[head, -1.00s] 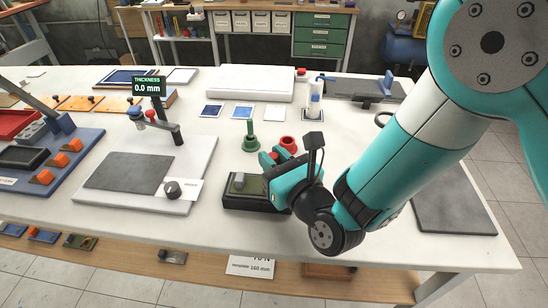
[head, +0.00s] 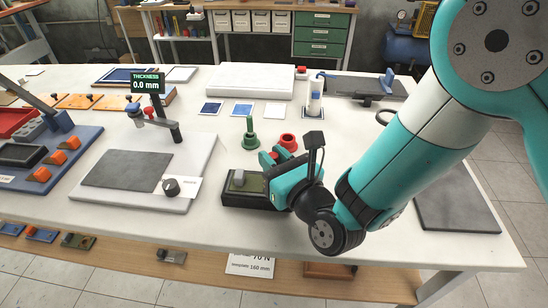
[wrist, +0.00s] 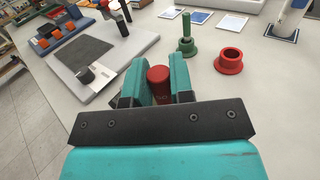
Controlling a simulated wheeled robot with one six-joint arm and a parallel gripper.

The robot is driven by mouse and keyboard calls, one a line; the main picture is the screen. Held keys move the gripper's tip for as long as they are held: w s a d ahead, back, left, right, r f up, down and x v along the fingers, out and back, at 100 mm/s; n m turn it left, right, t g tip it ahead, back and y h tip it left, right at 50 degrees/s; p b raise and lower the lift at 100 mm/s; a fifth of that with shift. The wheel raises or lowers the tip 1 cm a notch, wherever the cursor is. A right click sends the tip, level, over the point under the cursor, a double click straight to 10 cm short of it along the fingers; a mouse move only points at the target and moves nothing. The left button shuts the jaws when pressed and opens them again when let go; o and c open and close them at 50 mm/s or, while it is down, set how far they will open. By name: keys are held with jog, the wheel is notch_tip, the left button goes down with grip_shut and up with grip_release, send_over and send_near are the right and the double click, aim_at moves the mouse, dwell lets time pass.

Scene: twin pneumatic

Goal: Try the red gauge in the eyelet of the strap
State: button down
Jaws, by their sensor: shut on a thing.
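My gripper (wrist: 157,82) is shut on the red gauge, a red cylinder (wrist: 158,76) standing between its teal fingers in the wrist view. In the head view my gripper (head: 274,157) is at the right side of a dark block (head: 238,199) and partly covers it. The strap (head: 254,183) shows as an olive band on top of that block, with a grey piece on it. I cannot make out the eyelet; my gripper hides part of the strap. The gauge's lower end is hidden too.
A green gauge (head: 250,132) stands in a green holder behind the block. An empty red holder (wrist: 229,62) is beside it. A thickness tester (head: 172,130) with a grey plate stands on the left. White table is clear in front of the block.

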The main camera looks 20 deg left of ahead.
jog(key=shift+f+b, duration=1.05)
jog(key=shift+b, duration=0.3)
dwell(1.0)
jog(key=shift+r, duration=0.1)
dwell(1.1)
jog(key=shift+r+p, duration=3.15)
jog(key=shift+r, duration=0.25)
